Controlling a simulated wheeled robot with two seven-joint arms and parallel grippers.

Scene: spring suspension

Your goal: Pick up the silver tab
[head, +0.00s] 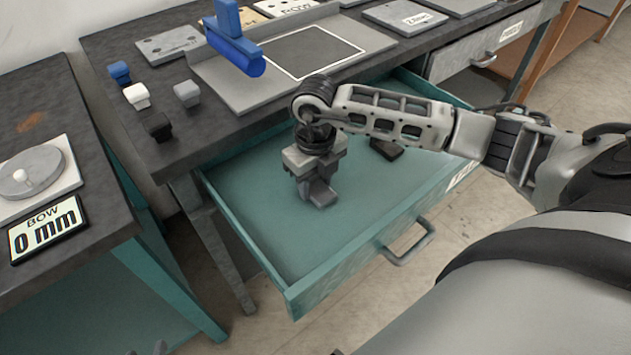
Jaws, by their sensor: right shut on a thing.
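My right gripper (312,178) reaches down into the open teal drawer (350,262), its arm coming in from the right. It is shut on a small grey piece that looks like the silver tab (321,194), just below the fingers. The fingers and wrist hide part of this piece, and I cannot tell whether it touches the drawer floor.
A dark block (386,149) lies in the drawer behind my right wrist. Blue (119,72), white (137,95), grey (187,93) and black (157,126) blocks stand on the dark table above. The drawer's front floor is clear.

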